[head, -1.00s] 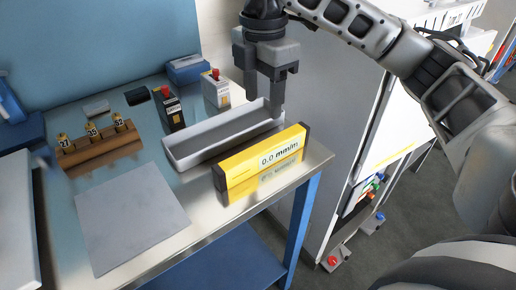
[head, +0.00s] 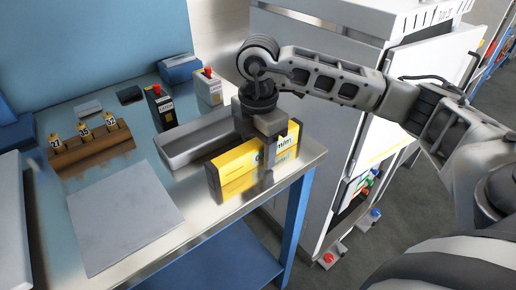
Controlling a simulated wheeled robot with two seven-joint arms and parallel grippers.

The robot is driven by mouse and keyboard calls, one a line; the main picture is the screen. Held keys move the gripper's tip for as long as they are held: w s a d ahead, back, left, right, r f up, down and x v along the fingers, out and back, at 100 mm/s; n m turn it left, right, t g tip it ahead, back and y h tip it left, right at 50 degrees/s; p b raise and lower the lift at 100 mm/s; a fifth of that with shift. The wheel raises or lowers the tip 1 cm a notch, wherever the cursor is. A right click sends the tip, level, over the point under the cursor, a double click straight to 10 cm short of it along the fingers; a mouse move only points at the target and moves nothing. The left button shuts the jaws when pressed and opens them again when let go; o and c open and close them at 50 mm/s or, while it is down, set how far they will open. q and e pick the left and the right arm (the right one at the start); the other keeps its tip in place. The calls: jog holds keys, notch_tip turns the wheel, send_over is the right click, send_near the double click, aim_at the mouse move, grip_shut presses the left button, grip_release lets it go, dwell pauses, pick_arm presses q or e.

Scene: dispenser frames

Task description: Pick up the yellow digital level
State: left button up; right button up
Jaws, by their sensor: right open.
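The yellow digital level (head: 232,172) stands on its long edge near the right front edge of the metal table. Its display face is partly covered by my gripper. My right gripper (head: 268,178) points down over the right half of the level, with one finger in front of its display face. The other finger is hidden behind, so I cannot tell whether it touches the level. The gripper is open. My left gripper is not in view.
A long grey tray (head: 180,153) lies just behind the level. A grey flat plate (head: 122,215) lies to the left. A brown block (head: 93,152) with numbered yellow tags and two boxes with red tops, one black (head: 160,108) and one white (head: 209,88), stand farther back. A grey cabinet (head: 305,110) stands to the right.

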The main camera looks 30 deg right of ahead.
grip_shut()
jog(key=shift+r, duration=0.1)
